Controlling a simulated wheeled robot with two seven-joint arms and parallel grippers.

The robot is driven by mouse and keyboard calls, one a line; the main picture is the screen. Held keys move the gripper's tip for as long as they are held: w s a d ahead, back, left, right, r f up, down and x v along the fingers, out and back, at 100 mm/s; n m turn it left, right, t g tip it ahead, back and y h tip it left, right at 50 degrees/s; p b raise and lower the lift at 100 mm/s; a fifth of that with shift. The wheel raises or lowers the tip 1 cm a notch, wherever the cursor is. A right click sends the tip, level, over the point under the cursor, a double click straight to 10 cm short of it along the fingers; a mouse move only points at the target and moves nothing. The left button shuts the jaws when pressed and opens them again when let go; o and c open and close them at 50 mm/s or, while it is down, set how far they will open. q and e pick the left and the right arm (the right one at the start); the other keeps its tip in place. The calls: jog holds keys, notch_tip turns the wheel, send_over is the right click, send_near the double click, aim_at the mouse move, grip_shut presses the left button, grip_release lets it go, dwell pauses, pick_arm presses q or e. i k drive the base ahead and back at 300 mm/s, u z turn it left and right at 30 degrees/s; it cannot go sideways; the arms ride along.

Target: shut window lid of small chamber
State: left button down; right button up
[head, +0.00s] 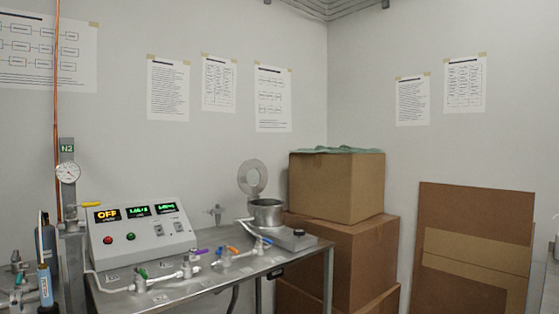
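The small chamber (266,213) is a short metal cylinder on the right part of the metal bench. Its window lid (242,178), a flat grey ring with a round opening, stands upright above the chamber's back left rim. The lid is open and the chamber's top is uncovered. Neither of my grippers shows in the head view. Whether they hold anything cannot be seen.
The metal bench (215,284) also holds a control box (140,232) reading OFF and several valves with coloured handles in front. A gauge post (68,172) stands at left. Stacked cardboard boxes (340,250) rise close behind and right of the chamber. A brown board (475,250) leans right.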

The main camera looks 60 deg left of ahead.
aim_at(254, 191)
jog(key=i, duration=1.15)
jog(key=u, duration=0.4)
